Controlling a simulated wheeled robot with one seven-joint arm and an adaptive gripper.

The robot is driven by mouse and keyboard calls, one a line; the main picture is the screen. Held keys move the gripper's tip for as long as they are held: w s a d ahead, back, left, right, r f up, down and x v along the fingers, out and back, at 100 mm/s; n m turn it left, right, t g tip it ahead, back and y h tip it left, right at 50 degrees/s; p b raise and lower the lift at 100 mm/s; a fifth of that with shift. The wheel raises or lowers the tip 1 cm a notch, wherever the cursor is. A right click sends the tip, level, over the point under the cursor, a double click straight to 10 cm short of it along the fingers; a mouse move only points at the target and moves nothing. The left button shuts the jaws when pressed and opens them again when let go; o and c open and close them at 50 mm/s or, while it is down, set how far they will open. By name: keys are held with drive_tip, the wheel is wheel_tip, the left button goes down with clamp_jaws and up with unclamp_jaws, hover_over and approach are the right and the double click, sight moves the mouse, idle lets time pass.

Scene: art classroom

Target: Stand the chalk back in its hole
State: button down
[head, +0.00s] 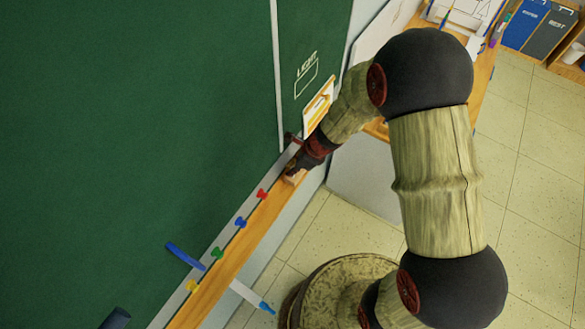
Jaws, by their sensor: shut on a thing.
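My gripper (292,169) is at the far end of the ledge under the green board, pointing down and left. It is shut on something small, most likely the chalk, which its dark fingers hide. A small pale wooden block (294,179) sits on the ledge right under the fingertips. Its holes are too small or covered to make out. I cannot tell whether the held piece touches the block or is above it.
The wooden ledge (236,255) runs along the board (130,140). Red (262,194), blue (240,222), green (216,253) and yellow (192,287) pins line its rail.

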drive_tip(key=c, duration=1.8)
unclamp_jaws()
drive_tip(key=shift+o, duration=1.2)
drive_tip(key=shift+r, duration=0.1)
drive_tip(key=p+v, duration=0.5)
drive_tip(key=v, duration=0.2)
drive_tip(key=shift+p, duration=0.3)
wheel_tip(320, 180, up, 3)
drive_tip(key=shift+f+p, duration=0.1)
drive_tip(key=shift+p, duration=1.15)
